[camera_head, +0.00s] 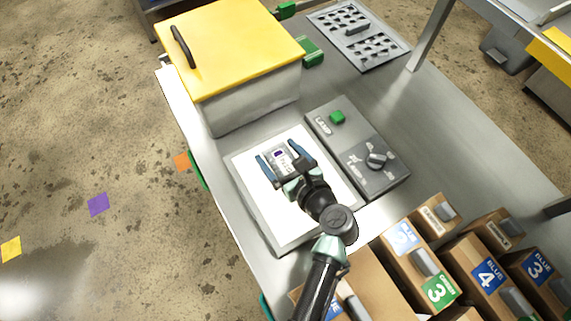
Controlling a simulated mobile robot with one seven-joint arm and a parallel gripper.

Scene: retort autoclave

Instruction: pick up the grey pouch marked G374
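A small grey pouch (283,163) with a purple mark lies on the white surface of a pad (315,160) on the metal bench. Its lettering is too small to read, so I cannot confirm G374. My gripper (278,153) reaches over the pad from the lower right. Its two blue-grey fingers are spread wide, one on each side of the pouch. I cannot tell whether either finger touches it. The gripper's body hides the near end of the pouch.
A box with a yellow lid (230,45) stands behind the pad. A grey control panel (358,148) with a green button and a knob is to the right. Cardboard boxes (420,270) crowd the lower right. A perforated tray (358,35) lies at the back.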

